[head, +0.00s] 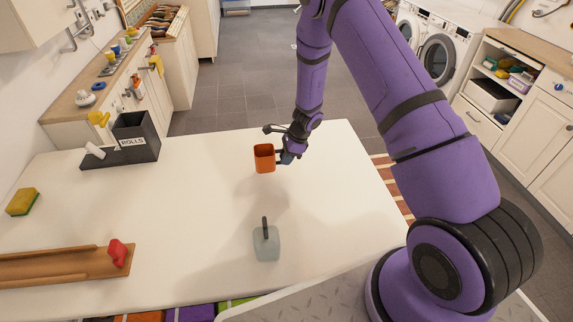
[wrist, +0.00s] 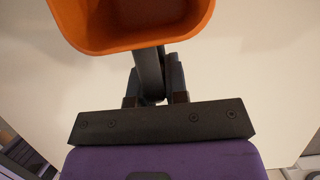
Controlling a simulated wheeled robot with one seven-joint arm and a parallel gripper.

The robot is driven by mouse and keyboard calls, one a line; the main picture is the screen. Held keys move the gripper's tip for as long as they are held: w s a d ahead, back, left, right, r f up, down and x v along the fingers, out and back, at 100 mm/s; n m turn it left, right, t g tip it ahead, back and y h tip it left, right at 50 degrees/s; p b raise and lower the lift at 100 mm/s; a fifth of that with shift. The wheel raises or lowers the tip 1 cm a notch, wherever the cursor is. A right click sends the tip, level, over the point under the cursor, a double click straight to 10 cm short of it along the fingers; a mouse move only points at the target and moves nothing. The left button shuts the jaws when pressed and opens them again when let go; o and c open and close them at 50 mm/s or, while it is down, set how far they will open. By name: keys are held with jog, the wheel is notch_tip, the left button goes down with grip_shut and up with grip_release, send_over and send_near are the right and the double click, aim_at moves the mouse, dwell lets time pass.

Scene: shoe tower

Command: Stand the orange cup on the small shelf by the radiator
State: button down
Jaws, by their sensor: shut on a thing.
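The orange cup (head: 264,158) is upright over the far part of the white table (head: 200,215). My gripper (head: 281,157) is to its right, shut on its dark handle. The wrist view shows the cup (wrist: 130,42) from above at the top, open and empty as far as it shows. There the dark handle sits between the fingers of my gripper (wrist: 151,82). The cup seems to be above the table, but I cannot tell the height. I cannot make out the small shelf or a radiator in either view.
A pale grey item with a dark handle (head: 266,243) is on the table in front of the cup. A black box marked ROLLS (head: 136,138), a sponge (head: 22,202) and a wooden tray (head: 60,264) are on the left. The tabletop's right part is clear.

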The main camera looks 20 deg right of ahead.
aim_at(282, 172)
jog(key=shift+s+f, duration=0.15)
jog(key=shift+f, duration=1.45)
jog(key=shift+f, duration=0.15)
jog(key=c, duration=1.1)
grip_release()
